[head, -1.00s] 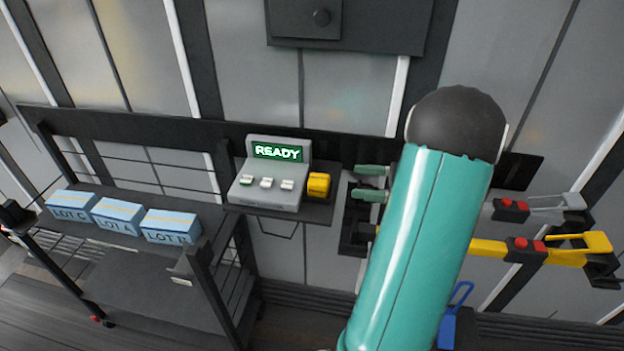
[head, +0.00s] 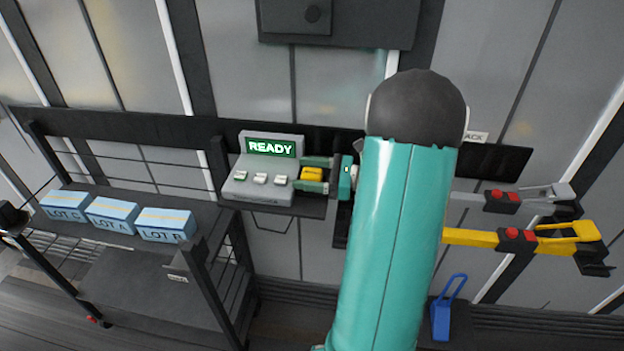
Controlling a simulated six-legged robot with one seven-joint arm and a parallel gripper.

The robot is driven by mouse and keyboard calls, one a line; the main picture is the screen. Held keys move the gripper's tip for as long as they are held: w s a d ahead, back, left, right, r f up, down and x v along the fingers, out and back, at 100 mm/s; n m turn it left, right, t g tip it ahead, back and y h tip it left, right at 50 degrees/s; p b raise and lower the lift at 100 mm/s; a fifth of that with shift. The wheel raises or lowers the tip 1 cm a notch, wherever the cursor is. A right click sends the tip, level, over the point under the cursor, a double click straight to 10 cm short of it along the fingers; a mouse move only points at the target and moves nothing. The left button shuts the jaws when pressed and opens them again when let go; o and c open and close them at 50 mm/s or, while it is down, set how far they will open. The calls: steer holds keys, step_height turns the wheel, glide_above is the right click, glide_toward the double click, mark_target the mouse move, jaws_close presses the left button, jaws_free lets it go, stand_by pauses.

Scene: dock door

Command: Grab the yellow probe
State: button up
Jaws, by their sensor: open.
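The yellow probe, a small yellow block (head: 312,174), sits on the dark shelf just right of the grey console (head: 262,190). My gripper (head: 307,175) reaches in from the right, its two green fingers open. One finger shows above the yellow block and the other below it in the picture, so the block appears between them. I cannot tell whether either finger touches it. The fingers partly cover the block's upper and lower edges. My arm hides part of the wall rail to the right.
The console's screen reads READY. Blue lot boxes (head: 113,212) stand on the cart (head: 95,262) at left. A yellow bar with red buttons (head: 470,238) and a grey one (head: 470,197) hang at right. A blue padlock-like item (head: 441,318) is at lower right.

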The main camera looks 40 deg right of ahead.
steer(key=shift+w+a, duration=0.3)
steer(key=shift+w, duration=0.1)
steer(key=c, duration=1.1)
